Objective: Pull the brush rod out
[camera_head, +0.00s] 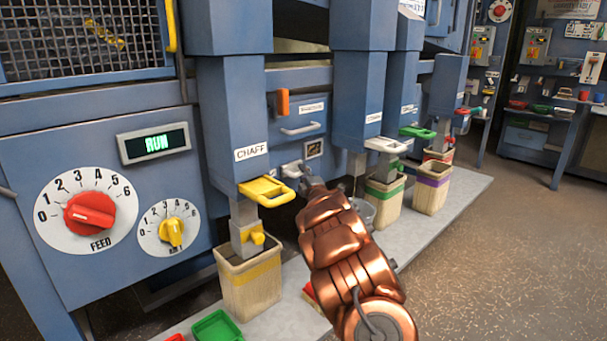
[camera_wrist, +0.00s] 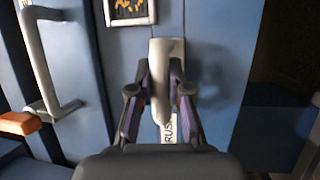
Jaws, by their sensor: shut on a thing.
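The pale grey handle of the brush rod (camera_wrist: 159,82) stands out from a light plate on the blue panel in the wrist view. My gripper (camera_wrist: 160,92) has one finger on each side of the handle and is shut on it. A white label (camera_wrist: 169,128) below the handle partly reads "RUSH"; its other part is hidden. In the head view the brush rod's pale end (camera_head: 292,169) shows beside my gripper (camera_head: 308,178), under the grey-handled panel. The length of the rod inside the machine is hidden.
A small window (camera_wrist: 130,10), a grey pull handle (camera_wrist: 45,62) and an orange handle (camera_wrist: 18,123) are close by. The yellow chaff gate handle (camera_head: 266,190) is left of my arm, above a bin (camera_head: 250,285). Open floor (camera_head: 500,260) lies to the right.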

